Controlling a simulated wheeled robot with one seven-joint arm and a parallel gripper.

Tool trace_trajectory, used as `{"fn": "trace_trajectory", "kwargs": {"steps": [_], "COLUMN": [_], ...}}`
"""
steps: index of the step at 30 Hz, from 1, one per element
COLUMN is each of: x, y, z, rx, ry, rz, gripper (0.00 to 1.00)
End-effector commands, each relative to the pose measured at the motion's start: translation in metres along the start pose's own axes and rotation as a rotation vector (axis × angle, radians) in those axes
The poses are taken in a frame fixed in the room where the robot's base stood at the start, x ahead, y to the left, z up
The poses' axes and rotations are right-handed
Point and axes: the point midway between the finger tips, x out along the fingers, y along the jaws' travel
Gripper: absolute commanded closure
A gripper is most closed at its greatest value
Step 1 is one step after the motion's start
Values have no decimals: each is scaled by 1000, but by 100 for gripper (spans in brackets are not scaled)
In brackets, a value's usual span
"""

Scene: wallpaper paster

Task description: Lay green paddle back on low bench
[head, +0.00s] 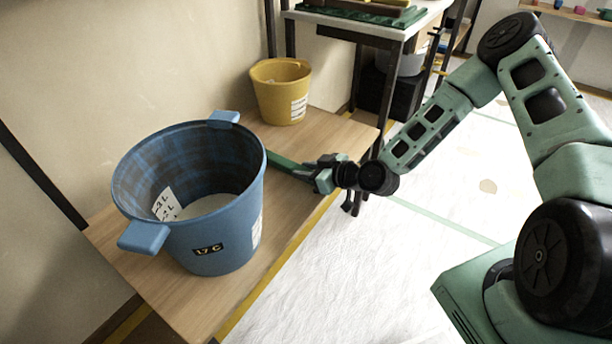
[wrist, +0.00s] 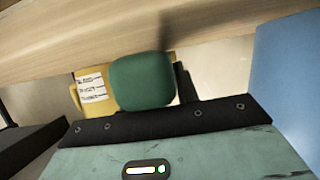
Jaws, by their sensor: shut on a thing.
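The green paddle (head: 285,163) shows in the head view as a green strip between the blue bucket and my gripper (head: 316,176). My gripper is shut on it, low over the front edge of the low wooden bench (head: 335,135). The bucket hides the paddle's far part. In the wrist view a rounded green end of the paddle (wrist: 142,82) sticks out past the dark gripper edge, with the bench wood (wrist: 80,40) across the top. I cannot tell whether the paddle touches the bench.
The large blue bucket (head: 215,240) stands on the bench, left of my gripper, with pale contents. A yellow bucket (head: 281,100) stands at the bench's far end. A dark-framed table (head: 400,30) rises behind. Bare bench lies between the buckets and along the right side.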

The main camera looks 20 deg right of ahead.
Motion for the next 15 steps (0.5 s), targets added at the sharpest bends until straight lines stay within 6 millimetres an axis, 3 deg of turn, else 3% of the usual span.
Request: {"fn": "trace_trajectory", "kwargs": {"steps": [2, 8, 9, 10, 11, 15], "x": [4, 4, 4, 4, 4, 4], "y": [-1, 0, 0, 0, 0, 0], "z": [9, 10, 10, 10, 10, 10], "rx": [0, -1, -1, -1, -1, -1], "ry": [1, 0, -2, -2, -2, -1], "rz": [-1, 0, -1, -1, -1, -1], "gripper": [99, 98, 61, 53, 48, 48]}}
